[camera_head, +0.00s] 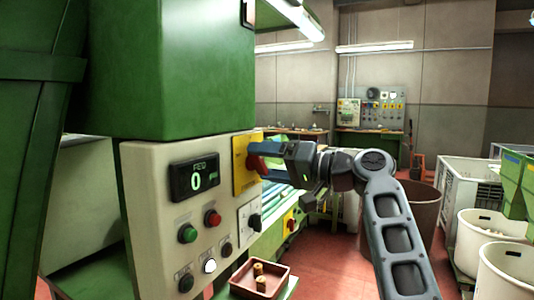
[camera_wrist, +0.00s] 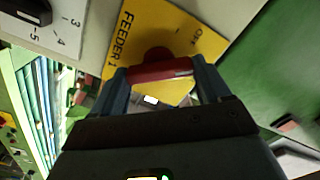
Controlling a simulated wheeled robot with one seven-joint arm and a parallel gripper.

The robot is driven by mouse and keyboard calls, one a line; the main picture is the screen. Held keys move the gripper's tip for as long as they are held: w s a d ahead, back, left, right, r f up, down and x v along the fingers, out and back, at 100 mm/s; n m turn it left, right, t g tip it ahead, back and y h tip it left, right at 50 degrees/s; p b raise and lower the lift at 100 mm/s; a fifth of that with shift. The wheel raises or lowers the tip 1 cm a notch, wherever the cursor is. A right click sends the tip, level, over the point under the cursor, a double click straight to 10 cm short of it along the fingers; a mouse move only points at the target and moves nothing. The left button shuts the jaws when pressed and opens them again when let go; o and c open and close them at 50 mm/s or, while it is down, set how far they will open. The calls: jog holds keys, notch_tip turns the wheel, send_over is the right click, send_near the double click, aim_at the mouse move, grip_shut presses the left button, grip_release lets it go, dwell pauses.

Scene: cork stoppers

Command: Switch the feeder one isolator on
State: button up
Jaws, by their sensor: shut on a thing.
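The feeder one isolator is a red handle (camera_head: 257,164) on a yellow plate (camera_head: 239,176) at the right edge of the beige control panel. In the wrist view the yellow plate (camera_wrist: 150,28) reads "FEEDER 1", with "OFF" towards its upper right. My gripper (camera_head: 262,153) reaches in from the right. In the wrist view my gripper (camera_wrist: 162,76) is shut on the red handle (camera_wrist: 158,71), one finger at each end of it. The handle lies across the picture and does not visibly point at "OFF". An "ON" mark is not visible.
The beige panel (camera_head: 150,205) carries a display (camera_head: 194,175) reading 0, a green button (camera_head: 187,234), a red button (camera_head: 212,218), a lit white button (camera_head: 210,266) and black knobs. A selector (camera_head: 254,222) sits below the isolator. A tray (camera_head: 282,290) with corks stands below. Bins stand right.

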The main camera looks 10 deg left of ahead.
jog(key=shift+w+d+m+p, duration=0.1)
jog(key=shift+m+p, duration=2.25)
jog(key=shift+m, duration=1.35)
jog(key=shift+f, duration=0.15)
jog(key=o, duration=1)
jog(key=shift+b+v, duration=1)
jog(key=shift+v, duration=2.9)
